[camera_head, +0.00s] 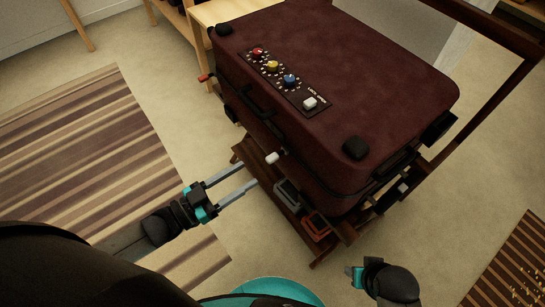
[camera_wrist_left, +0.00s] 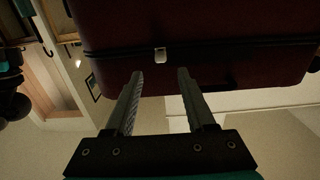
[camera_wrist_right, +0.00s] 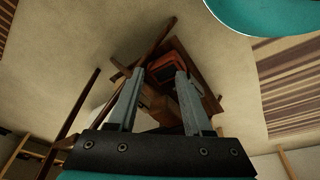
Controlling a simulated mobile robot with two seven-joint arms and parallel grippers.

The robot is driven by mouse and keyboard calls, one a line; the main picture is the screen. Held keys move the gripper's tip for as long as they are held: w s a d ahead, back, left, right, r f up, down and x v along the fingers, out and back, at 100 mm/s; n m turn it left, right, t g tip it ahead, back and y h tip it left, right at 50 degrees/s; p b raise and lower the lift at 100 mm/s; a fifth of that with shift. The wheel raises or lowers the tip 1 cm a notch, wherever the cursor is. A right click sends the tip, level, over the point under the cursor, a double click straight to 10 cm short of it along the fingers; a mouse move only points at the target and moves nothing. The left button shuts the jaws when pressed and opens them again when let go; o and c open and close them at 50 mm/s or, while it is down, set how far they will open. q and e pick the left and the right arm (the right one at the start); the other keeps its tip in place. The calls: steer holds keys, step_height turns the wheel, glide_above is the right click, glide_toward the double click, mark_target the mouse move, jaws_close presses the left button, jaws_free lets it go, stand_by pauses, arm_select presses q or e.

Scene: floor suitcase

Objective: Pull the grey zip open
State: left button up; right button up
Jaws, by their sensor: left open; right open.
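A dark red suitcase (camera_head: 330,70) lies on a wooden rack. A pale grey zip pull (camera_head: 272,158) sits on the dark zip line along its near left side. The same pull shows in the left wrist view (camera_wrist_left: 160,55), centred just beyond my left fingertips. My left gripper (camera_head: 247,174) is open and empty. Its two fingers point at the pull, one to either side of its line, with a small gap between tips and pull. My right gripper (camera_wrist_right: 160,72) is open and empty, low and apart from the suitcase; its fingers barely show in the head view.
A panel with red, yellow, blue and white knobs (camera_head: 283,78) is on the suitcase top. A black handle (camera_head: 257,101) and a red pull (camera_head: 206,77) are farther along the side. Grey and orange items (camera_head: 316,226) lie on the rack's lower shelf. A striped rug (camera_head: 90,150) covers the left floor.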

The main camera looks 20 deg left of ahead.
mark_target(267, 161)
arm_select(q)
steer(key=b+x, duration=0.2)
steer(key=x, duration=0.7)
steer(key=shift+w+d, duration=0.1)
steer(key=shift+w, duration=0.05)
arm_select(e)
steer(key=shift+t, duration=0.5)
steer(key=r, duration=0.1)
steer(key=w+r, duration=0.1)
steer(key=r, duration=0.3)
steer(key=shift+w+a+r, duration=0.1)
steer(key=shift+w, duration=0.25)
arm_select(q)
jaws_close()
steer(key=shift+f, duration=0.1)
